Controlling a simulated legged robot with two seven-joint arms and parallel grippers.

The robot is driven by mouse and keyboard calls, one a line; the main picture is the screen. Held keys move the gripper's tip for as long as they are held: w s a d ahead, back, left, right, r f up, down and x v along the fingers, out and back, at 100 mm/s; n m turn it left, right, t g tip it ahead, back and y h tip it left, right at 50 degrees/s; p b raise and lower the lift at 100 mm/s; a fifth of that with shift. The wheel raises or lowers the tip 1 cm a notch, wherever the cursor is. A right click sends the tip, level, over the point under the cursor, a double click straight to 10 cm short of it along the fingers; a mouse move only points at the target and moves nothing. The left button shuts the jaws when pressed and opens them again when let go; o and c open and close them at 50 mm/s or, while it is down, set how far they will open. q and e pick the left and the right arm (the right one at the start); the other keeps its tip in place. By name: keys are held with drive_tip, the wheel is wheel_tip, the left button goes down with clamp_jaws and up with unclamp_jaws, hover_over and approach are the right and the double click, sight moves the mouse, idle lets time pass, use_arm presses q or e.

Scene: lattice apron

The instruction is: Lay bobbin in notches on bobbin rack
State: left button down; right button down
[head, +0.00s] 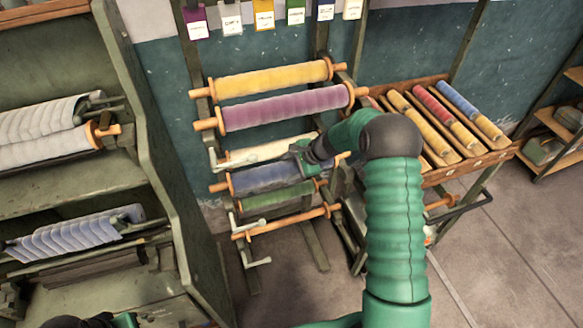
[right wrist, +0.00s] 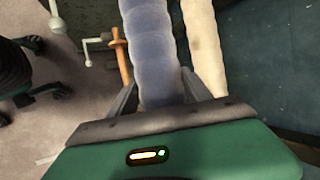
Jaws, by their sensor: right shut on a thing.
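The bobbin rack (head: 325,262) is a dark upright frame against the teal wall. It carries a yellow bobbin (head: 270,79), a purple bobbin (head: 285,107), a cream bobbin (head: 262,151) and a green bobbin (head: 277,198). My right gripper (head: 306,166) is shut on the blue bobbin (head: 262,179), which lies across the rack between cream and green. In the right wrist view the blue roll (right wrist: 152,50) runs between the two fingers, with the cream roll close beside it. Whether its ends rest in notches I cannot tell.
A slanted tray table (head: 470,160) with yellow, red and blue rolls stands right of the rack. Green shelves (head: 150,130) with pale rolls stand left. A white crank handle (head: 258,263) juts from the rack's lower left. Labelled tags hang above. Bare floor lies in front at right.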

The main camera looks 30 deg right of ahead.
drive_tip(key=shift+d+f, duration=0.2)
drive_tip(key=shift+d, duration=0.35)
drive_tip(key=shift+d+f, duration=0.25)
drive_tip(key=shift+f, duration=0.05)
drive_tip(key=shift+a+f+b, duration=0.3)
drive_tip(key=shift+b, duration=0.25)
drive_tip(key=shift+f, duration=0.25)
drive_tip(key=shift+d+f+b, duration=0.5)
drive_tip(key=shift+f+b, duration=0.15)
use_arm(q)
drive_tip(key=shift+d+f, duration=0.25)
drive_tip(key=shift+f, duration=0.35)
drive_tip(key=shift+d+f, duration=0.2)
drive_tip(key=shift+f, duration=0.35)
drive_tip(key=shift+a, duration=0.2)
use_arm(e)
drive_tip(key=shift+a+r, duration=0.1)
drive_tip(key=shift+a, duration=0.1)
use_arm(q)
drive_tip(key=shift+f, duration=0.1)
